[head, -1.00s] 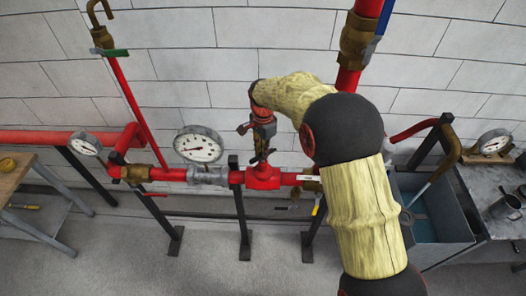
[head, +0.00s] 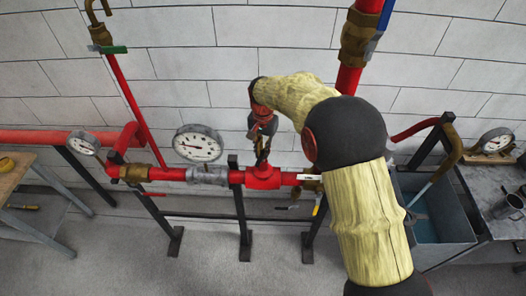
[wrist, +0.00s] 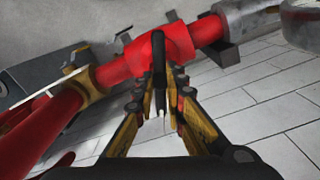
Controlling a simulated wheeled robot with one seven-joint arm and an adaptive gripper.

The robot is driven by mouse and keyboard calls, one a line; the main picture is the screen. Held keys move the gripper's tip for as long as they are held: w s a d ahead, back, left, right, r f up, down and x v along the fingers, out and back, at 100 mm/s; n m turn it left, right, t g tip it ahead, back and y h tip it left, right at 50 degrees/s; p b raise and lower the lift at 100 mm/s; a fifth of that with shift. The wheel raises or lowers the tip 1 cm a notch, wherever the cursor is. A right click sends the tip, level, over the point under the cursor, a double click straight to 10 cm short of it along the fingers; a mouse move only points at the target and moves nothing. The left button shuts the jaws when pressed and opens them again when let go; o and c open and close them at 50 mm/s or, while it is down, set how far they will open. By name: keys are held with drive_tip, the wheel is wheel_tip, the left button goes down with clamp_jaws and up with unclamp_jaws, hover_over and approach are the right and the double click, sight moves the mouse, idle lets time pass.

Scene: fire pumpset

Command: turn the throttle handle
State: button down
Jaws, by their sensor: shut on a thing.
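The red valve body (head: 263,178) sits in the red horizontal pipe, right of the middle gauge. It also shows in the wrist view (wrist: 177,46). The throttle handle is a thin dark lever (wrist: 159,62) standing in front of the red body in the wrist view. My gripper (wrist: 164,80) has its two brown-and-black fingers closed together on this handle. In the head view my gripper (head: 262,155) points down onto the top of the valve, and it hides most of the handle.
A round gauge (head: 198,143) stands on the pipe just left of the valve. A white-tagged valve lever (head: 309,177) sits to the right, near my arm. A blue-grey water tank (head: 433,223) is at the right. Black stands hold the pipe, and the wall is close behind.

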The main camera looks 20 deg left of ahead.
sight(263, 152)
drive_tip(key=shift+n, duration=1.2)
drive_tip(key=shift+r, duration=0.1)
drive_tip(key=c, duration=1.8)
unclamp_jaws()
drive_tip(key=shift+c, duration=0.2)
wheel_tip(263, 152, up, 12)
